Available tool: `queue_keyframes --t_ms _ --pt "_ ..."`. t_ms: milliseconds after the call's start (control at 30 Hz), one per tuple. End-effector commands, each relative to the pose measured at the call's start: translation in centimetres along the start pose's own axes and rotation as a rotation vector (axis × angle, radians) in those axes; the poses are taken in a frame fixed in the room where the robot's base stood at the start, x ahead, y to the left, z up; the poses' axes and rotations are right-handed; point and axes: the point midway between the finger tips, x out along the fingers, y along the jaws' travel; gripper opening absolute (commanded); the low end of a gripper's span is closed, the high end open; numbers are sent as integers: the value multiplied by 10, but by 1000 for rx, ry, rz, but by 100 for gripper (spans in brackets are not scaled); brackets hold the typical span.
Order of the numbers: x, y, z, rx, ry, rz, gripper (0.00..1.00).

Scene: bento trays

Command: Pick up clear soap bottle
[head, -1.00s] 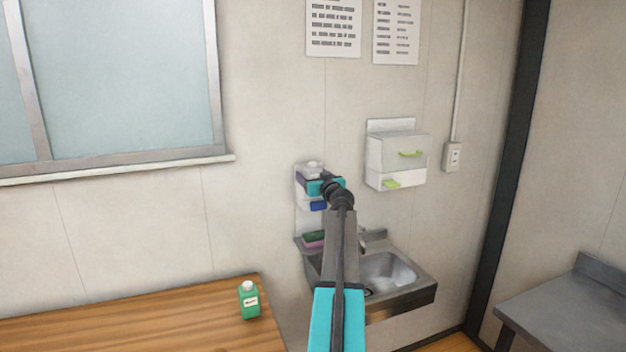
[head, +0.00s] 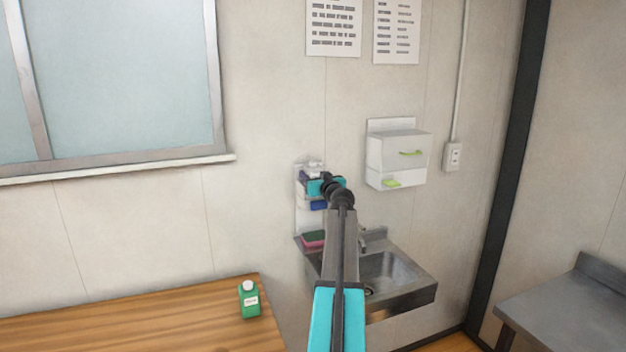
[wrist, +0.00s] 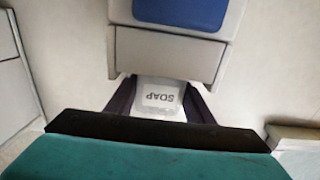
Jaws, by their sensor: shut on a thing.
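The clear soap bottle (wrist: 160,92) shows in the wrist view as a pale block with the word SOAP upside down. My gripper (wrist: 158,84) is shut on it, with one dark finger on each side. Most of the bottle is hidden behind the wall dispenser's body and my gripper. In the head view my gripper (head: 308,178) is at the small wall dispenser above the sink, and the bottle's pale top (head: 312,162) shows just above it. I cannot tell whether the bottle is clear of the dispenser.
The white dispenser (wrist: 165,54) with a blue pad is close in front of my gripper. A larger white box (head: 399,158) hangs to the right. A steel sink (head: 407,291) with sponges (head: 314,240) is below. A green bottle (head: 249,301) stands on the wooden table (head: 150,322).

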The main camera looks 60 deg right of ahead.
Motion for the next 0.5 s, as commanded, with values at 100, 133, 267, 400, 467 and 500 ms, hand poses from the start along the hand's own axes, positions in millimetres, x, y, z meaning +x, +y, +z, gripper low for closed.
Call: queue_keyframes --t_ms 100,133,267,400,467,500 --pt "0 0 0 0 0 0 26" --pt "-1 0 -1 0 0 0 26" --pt "-2 0 -3 -2 1 0 26" --pt "-4 0 -9 -1 1 0 26" --pt "-4 1 -17 -1 2 0 26" --pt "-4 1 -22 -2 2 0 26"
